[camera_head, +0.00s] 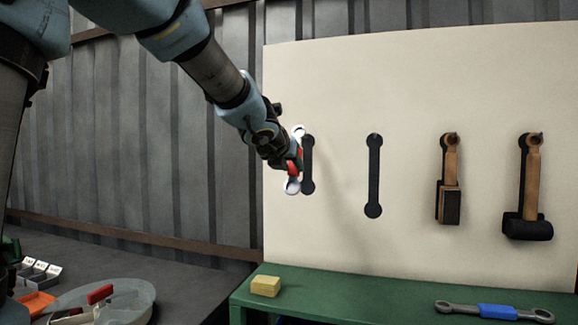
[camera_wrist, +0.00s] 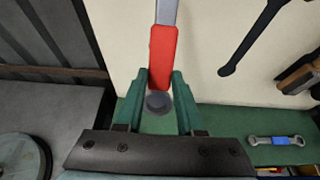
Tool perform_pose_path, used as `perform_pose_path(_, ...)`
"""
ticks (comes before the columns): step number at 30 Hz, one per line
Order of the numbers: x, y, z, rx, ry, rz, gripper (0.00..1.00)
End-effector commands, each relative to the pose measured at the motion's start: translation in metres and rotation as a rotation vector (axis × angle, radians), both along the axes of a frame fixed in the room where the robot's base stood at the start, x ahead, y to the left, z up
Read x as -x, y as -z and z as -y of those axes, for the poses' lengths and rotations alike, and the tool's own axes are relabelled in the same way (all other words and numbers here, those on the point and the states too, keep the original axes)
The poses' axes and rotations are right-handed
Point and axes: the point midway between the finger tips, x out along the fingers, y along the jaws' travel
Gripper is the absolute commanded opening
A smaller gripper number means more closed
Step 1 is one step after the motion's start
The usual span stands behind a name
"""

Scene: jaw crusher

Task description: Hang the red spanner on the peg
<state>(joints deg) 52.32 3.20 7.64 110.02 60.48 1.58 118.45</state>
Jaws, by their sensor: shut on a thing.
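The red spanner (camera_head: 295,160), silver-ended with a red handle, is upright in front of the pale board. My gripper (camera_head: 285,158) is shut on its red handle, which also shows between the green fingers in the wrist view (camera_wrist: 163,58). The spanner is just left of the left dark spanner outline (camera_head: 308,168) and partly overlaps it in the head view. A small peg (camera_head: 308,138) seems to be at the top of that outline. Whether the spanner touches the board or peg I cannot tell.
The green bench (camera_head: 370,290) below bears a yellow block (camera_head: 265,286) and a blue-handled spanner (camera_head: 497,310). A round tray (camera_head: 135,300) stands at lower left.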

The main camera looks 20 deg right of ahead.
Motion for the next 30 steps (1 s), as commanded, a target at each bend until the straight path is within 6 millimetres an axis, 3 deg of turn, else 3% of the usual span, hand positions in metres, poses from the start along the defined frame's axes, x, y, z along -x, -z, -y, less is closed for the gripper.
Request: perform_pose_path(30,-0.042,0.008,0.039,0.001,-0.001,0.0,0.0)
